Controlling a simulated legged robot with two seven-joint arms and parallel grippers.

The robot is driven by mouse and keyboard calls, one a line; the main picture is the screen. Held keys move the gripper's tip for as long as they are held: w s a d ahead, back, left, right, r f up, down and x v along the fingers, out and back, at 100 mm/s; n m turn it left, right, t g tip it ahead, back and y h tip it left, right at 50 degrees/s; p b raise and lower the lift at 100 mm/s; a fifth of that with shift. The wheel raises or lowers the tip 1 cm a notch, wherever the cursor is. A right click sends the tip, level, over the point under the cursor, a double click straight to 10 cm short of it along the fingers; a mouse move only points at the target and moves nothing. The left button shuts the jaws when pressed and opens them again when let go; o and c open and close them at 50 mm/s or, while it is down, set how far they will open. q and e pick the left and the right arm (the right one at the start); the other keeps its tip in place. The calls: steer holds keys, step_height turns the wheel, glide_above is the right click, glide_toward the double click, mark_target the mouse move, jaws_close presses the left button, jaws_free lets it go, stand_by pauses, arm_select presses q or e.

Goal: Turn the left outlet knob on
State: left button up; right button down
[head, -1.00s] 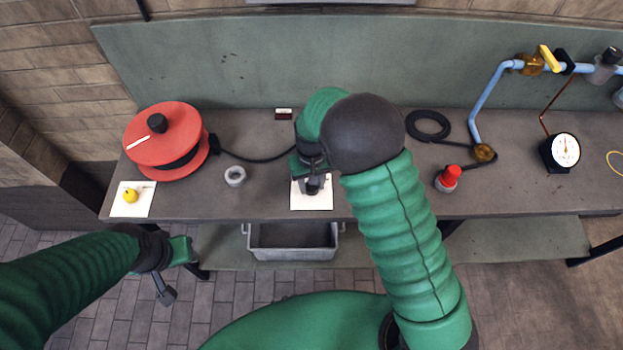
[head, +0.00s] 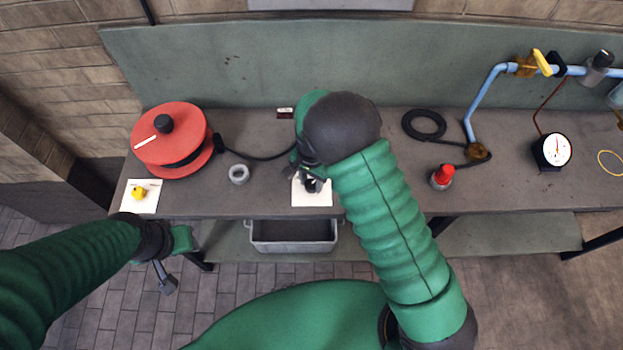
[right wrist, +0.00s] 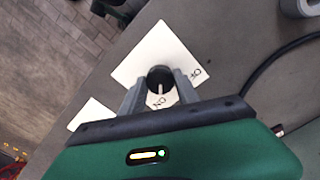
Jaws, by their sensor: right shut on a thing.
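A black round knob (right wrist: 160,79) with a white pointer line sits on a white plate (right wrist: 152,52) on the bench. In the right wrist view the pointer line lies toward the "ON" lettering, and "OFF" shows at the right. My right gripper (right wrist: 160,88) is shut on the knob, one finger on each side. In the head view the gripper (head: 311,182) is over the white plate (head: 318,200), and the arm partly hides it. My left gripper (head: 166,280) hangs in front of the bench's left part, away from the knob; its jaw opening is unclear.
A red reel (head: 168,148), a grey ring (head: 239,174) and a yellow item (head: 138,193) on a white card are at the left. A red-topped piece (head: 442,176), gauge (head: 552,150) and blue pipe (head: 480,95) are at the right. A grey bin (head: 293,245) hangs below the front edge.

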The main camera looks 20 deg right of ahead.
mark_target(311, 184)
steer(key=shift+m, duration=0.4)
steer(key=c, duration=0.9)
jaws_free()
steer(key=shift+r, duration=0.1)
step_height(311, 184, up, 16)
steer(key=b, duration=0.1)
steer(key=shift+w+r, duration=0.15)
steer(key=shift+r, duration=0.1)
steer(key=shift+a, duration=0.1)
